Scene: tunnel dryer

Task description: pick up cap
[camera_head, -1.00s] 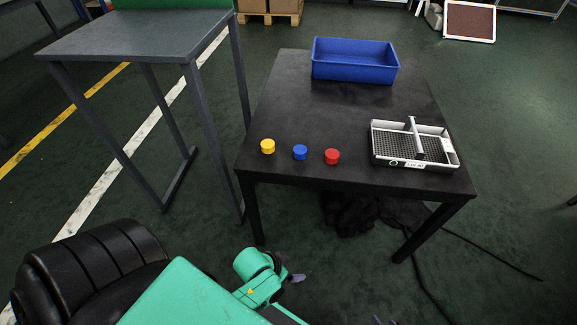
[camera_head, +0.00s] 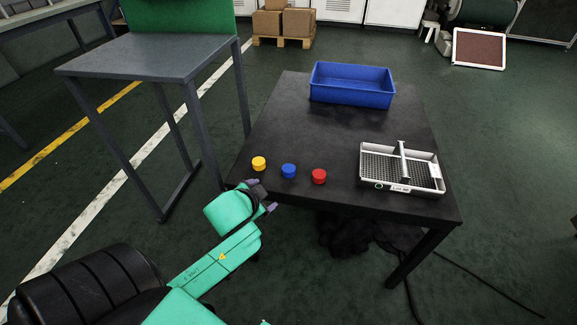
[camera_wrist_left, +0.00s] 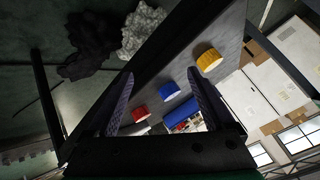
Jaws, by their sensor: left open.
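Three caps stand in a row near the front left edge of the black table (camera_head: 330,125): a yellow cap (camera_head: 259,163), a blue cap (camera_head: 289,171) and a red cap (camera_head: 319,176). My left gripper (camera_head: 262,195) is open and empty at the front edge, just in front of the yellow and blue caps. In the left wrist view, the blue cap (camera_wrist_left: 170,91) shows between the two fingers (camera_wrist_left: 160,78). The red cap (camera_wrist_left: 139,114) is near the left finger and the yellow cap (camera_wrist_left: 208,60) lies beyond the right finger. No cap is touched. My right gripper is out of view.
A blue bin (camera_head: 352,94) stands at the back of the table. A white-rimmed mesh tray with a handle (camera_head: 402,188) sits at the front right. A taller grey table (camera_head: 150,56) stands to the left. The middle of the black table is clear.

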